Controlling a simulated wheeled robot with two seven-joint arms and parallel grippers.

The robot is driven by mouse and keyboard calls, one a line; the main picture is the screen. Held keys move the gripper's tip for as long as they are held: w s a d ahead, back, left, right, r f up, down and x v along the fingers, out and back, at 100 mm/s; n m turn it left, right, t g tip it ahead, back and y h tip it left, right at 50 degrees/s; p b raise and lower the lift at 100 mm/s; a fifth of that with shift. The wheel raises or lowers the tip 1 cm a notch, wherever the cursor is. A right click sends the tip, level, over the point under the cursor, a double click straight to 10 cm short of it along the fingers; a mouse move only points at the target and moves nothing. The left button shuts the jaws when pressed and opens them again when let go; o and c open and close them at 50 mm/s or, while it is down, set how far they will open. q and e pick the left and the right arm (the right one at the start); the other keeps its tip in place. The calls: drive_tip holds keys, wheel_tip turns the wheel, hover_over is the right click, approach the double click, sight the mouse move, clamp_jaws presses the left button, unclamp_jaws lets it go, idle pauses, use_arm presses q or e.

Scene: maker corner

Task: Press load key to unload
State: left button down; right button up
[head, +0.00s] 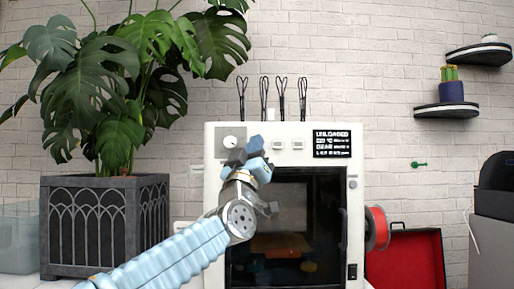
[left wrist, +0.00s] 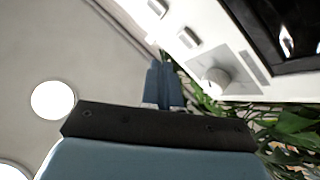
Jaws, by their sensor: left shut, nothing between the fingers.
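A white boxy machine (head: 214,200) with a dark glass door stands in the middle of the head view. Its top panel has a round knob (head: 231,142) at the left and two small pale keys, one left (head: 278,145) and one right (head: 298,144). The black display (head: 332,144) reads "UNLOADED" on its top line. My left gripper (head: 256,144) is in front of the panel, between knob and keys, shut and empty. In the left wrist view its blue fingers (left wrist: 160,72) are together, beside the knob (left wrist: 215,80) and a key (left wrist: 188,38). I cannot tell whether they touch the panel.
A large leafy plant in a dark planter (head: 105,225) stands left of the machine. A red spool (head: 377,228) sticks out on its right side, by an open red case (head: 405,258). Black wire loops (head: 283,98) rise behind the top. Wall shelves (head: 446,109) are at right.

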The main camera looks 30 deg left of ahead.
use_arm(q)
drive_tip(key=s+d, duration=0.1)
drive_tip(key=s, duration=0.1)
drive_tip(key=shift+s+d, duration=0.3)
drive_tip(key=shift+d, duration=0.05)
idle(0.7)
